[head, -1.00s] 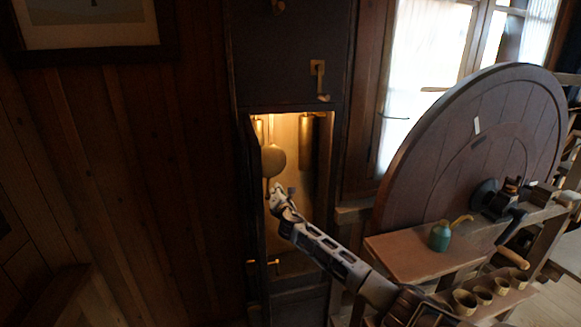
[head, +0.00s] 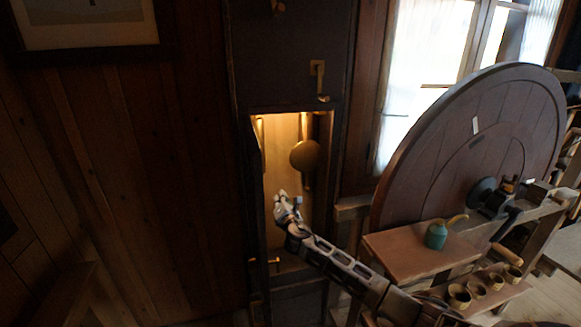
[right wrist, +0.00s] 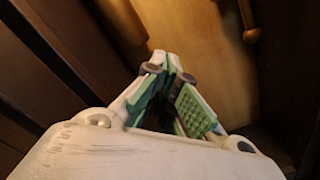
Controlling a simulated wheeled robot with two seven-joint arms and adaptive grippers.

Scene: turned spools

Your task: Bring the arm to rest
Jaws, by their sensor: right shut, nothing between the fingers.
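My right gripper (head: 281,198) is shut and empty. It is at the end of my right arm, in front of the lit opening of a tall dark clock case (head: 288,88). A round brass pendulum bob (head: 305,155) hangs inside, above and to the right of the fingertips, apart from them in the picture. In the right wrist view the green-padded fingers (right wrist: 170,62) come together at the tips with nothing between them. I cannot tell how far the tips are from the case's back. My left gripper is not in view.
A large wooden wheel (head: 430,150) stands at the right by the window. Below it, a bench shelf (head: 405,258) holds a green oil can (head: 437,235), and several small cups (head: 460,296) stand lower. Plank wall (head: 130,180) fills the left.

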